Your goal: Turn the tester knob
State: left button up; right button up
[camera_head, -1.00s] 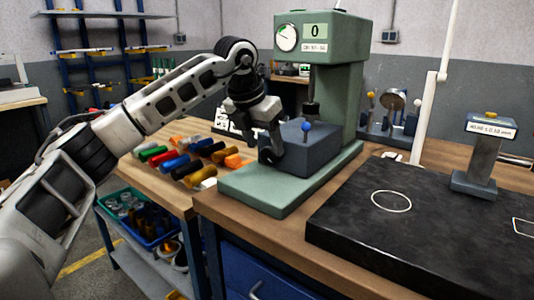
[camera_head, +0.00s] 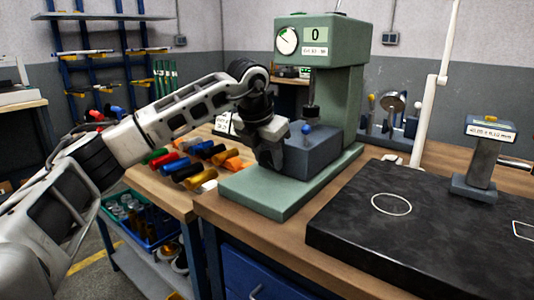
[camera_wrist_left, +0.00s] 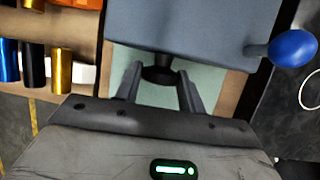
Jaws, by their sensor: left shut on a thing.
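The tester (camera_head: 340,100) is a green press-like machine with a dial and a display reading 0. A grey-blue block (camera_head: 318,153) sits on its green base (camera_head: 262,192). The tester knob (camera_wrist_left: 158,72) is black and projects from the block's side, seen in the left wrist view. My left gripper (camera_wrist_left: 160,82) is shut on the knob, with one finger on each side of it. In the head view, my left gripper (camera_head: 268,158) is against the block's left side and hides the knob. My right gripper is not in view.
Several coloured cylinders (camera_head: 190,165) lie on the wooden bench to the left. A black surface plate (camera_head: 420,240) with a gauge stand (camera_head: 478,165) is to the right.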

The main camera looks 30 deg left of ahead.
pick_arm(q)
jog(key=shift+d+m+y, duration=0.15)
jog(key=shift+m+y, duration=0.15)
jog(key=shift+y, duration=0.9)
jog(key=o, duration=0.9)
jog(key=p+v, duration=0.1)
jog(key=v, duration=1.5)
jog(key=shift+s+f, duration=0.1)
